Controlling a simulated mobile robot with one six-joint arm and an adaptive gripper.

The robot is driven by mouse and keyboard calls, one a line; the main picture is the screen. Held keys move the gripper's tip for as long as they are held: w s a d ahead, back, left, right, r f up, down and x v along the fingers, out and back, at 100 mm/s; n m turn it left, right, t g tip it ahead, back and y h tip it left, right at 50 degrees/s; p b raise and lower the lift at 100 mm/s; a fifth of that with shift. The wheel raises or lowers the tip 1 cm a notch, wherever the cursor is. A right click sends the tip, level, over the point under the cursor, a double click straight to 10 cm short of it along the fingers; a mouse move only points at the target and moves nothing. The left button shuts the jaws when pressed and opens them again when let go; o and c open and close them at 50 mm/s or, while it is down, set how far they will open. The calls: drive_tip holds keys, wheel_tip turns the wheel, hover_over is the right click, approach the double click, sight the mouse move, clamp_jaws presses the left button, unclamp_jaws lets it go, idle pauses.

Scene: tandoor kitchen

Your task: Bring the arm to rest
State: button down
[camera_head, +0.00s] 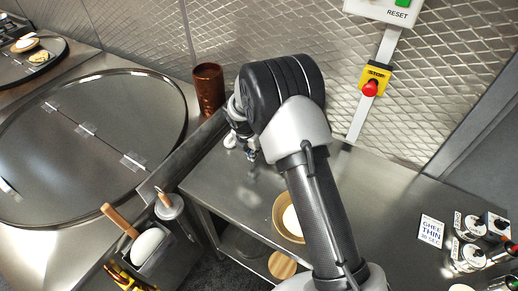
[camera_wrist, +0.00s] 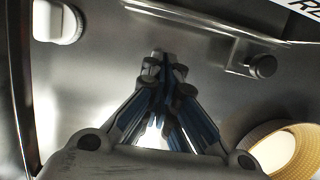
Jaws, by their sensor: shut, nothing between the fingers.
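My gripper (camera_wrist: 165,62) is shut and empty in the wrist view, its fingers meeting above the bare steel counter. In the head view my gripper (camera_head: 250,154) shows only in part, beside the big black joint of my arm. My arm is bent over the steel counter (camera_head: 215,180), and its links hide part of the counter.
A copper cup (camera_head: 208,88) stands behind my gripper. A bowl (camera_head: 290,217) sits partly behind my arm; it also shows in the wrist view (camera_wrist: 252,138). A red stop button (camera_head: 370,89) is on a post. A round lid (camera_head: 85,150) lies left. A label card (camera_head: 431,231) is right.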

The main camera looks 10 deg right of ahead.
drive_tip(key=p+v, duration=0.2)
drive_tip(key=v, duration=0.8)
drive_tip(key=s+d+r+m+t+b, duration=0.1)
drive_tip(key=s+d+r+m+b, duration=0.45)
drive_tip(key=s+r+m, duration=0.95)
drive_tip(key=s+d+m+y, duration=0.1)
drive_tip(key=s+d+m, duration=0.1)
drive_tip(key=s+m, duration=0.4)
drive_tip(key=s+d+m+t+b, duration=0.1)
drive_tip(key=s+d+m, duration=0.1)
drive_tip(key=s+m, duration=0.5)
drive_tip(key=s+r, duration=0.1)
drive_tip(key=s, duration=0.5)
drive_tip(key=shift+s+y, duration=0.4)
drive_tip(key=shift+d, duration=0.2)
